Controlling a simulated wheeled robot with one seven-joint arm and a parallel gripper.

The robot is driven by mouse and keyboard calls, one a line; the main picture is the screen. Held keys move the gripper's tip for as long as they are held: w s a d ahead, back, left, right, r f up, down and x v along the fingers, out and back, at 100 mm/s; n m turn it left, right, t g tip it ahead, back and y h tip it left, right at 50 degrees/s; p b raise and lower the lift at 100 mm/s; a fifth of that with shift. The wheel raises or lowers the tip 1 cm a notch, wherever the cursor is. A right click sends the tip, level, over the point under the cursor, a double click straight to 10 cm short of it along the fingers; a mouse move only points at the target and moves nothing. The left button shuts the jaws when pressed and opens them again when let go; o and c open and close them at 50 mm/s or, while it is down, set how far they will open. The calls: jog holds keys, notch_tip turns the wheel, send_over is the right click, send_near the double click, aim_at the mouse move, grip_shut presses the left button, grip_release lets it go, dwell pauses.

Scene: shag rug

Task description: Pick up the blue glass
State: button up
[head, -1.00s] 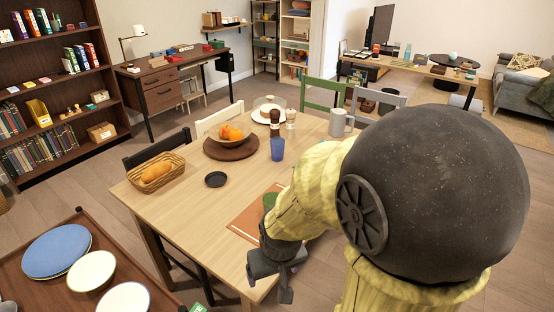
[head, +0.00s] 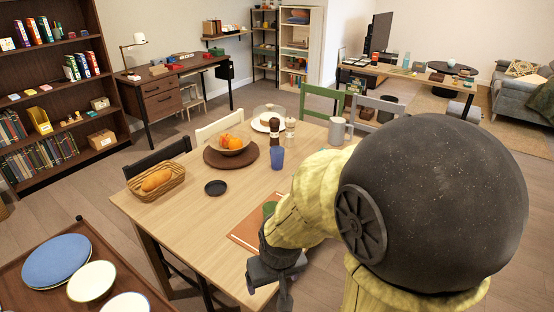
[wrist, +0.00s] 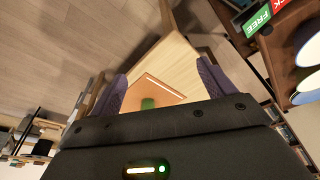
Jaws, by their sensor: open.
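The blue glass (head: 277,158) stands upright on the wooden dining table (head: 200,222), right of the fruit bowl and in front of the dark pepper mill. My gripper (head: 270,288) is low at the table's near edge, well short of the glass and apart from it. In the wrist view my gripper (wrist: 160,95) has its fingers spread, with nothing between them but a distant view of the table. The blue glass does not show clearly in the wrist view.
An orange-brown board (head: 243,236) with a green item (head: 269,208) lies near my arm. A bread basket (head: 157,181), black dish (head: 215,188), fruit bowl (head: 231,146), pepper mill (head: 274,131) and grey pitcher (head: 337,130) stand on the table. A plate-laden brown surface (head: 25,280) is at left.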

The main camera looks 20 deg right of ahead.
jog(key=w+p+v, duration=0.2)
jog(key=p+v, duration=0.8)
jog(key=v, duration=0.1)
jog(key=shift+w+r, duration=0.25)
jog(key=shift+r, duration=0.1)
